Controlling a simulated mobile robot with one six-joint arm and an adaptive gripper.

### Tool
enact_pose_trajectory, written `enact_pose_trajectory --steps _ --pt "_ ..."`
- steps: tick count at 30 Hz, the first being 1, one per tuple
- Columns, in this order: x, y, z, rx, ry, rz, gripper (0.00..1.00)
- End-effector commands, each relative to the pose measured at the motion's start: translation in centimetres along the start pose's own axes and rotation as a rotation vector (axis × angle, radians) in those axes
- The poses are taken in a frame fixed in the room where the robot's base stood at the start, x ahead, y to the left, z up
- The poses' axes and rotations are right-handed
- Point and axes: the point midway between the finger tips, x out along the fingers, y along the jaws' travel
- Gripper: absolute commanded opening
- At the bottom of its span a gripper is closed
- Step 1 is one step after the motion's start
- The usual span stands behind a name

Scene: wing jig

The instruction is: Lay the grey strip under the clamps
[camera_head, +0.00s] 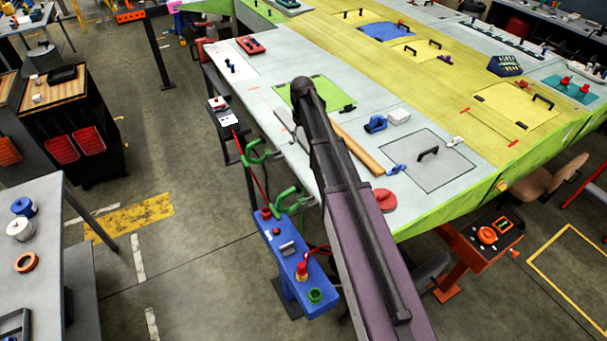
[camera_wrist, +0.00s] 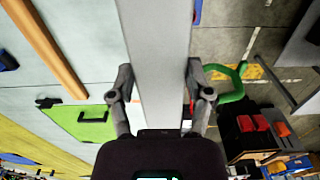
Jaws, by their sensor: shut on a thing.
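A long grey strip (camera_wrist: 158,50) runs from my gripper to the top edge of the wrist view. My gripper (camera_wrist: 160,92) is shut on it, one finger at each side. Two green clamps, a far one (camera_head: 262,151) and a near one (camera_head: 287,199), stand at the left edge of the pale wing panel (camera_head: 290,150). One green clamp also shows in the wrist view (camera_wrist: 236,82), right of the strip and apart from it.
A wooden bar (camera_head: 357,149) lies on the panel right of my arm. A green plate (camera_head: 318,90) with a black handle and a blue tool (camera_head: 376,123) are nearby. A blue control stand (camera_head: 290,262) stands below the panel's edge.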

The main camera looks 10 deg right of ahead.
Motion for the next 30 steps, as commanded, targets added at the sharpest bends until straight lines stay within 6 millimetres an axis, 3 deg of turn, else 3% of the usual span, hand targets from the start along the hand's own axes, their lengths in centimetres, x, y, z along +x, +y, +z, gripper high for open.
enact_pose_trajectory --steps 7,12,30 --pt "3.3 0.1 0.0 0.001 0.0 0.0 0.06" --pt "4.5 0.1 0.0 0.001 0.0 0.0 0.06" --pt "4.9 0.2 0.1 0.002 0.0 0.0 0.06"
